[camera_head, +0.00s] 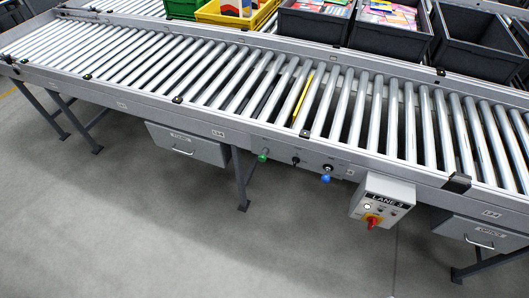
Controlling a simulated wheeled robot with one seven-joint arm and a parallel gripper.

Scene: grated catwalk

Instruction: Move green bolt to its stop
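A small green knob (263,155), which looks like the green bolt, sticks out from a grey panel (312,166) on the conveyor's near side rail. It is too small to tell how far it is slid or where its stop is. A black knob (295,160) sits to its right on the same panel. A blue knob (326,179) hangs further right, just below a dark round part (328,168). My gripper is not in view.
The roller conveyor (210,78) runs across the view; a yellow strip (303,97) lies among its rollers. A "LANE 3" control box (382,200) with a red-and-yellow switch juts out at right. Drawers (188,146) and legs (241,180) are below. Crates (316,24) stand behind. The near floor (150,230) is clear.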

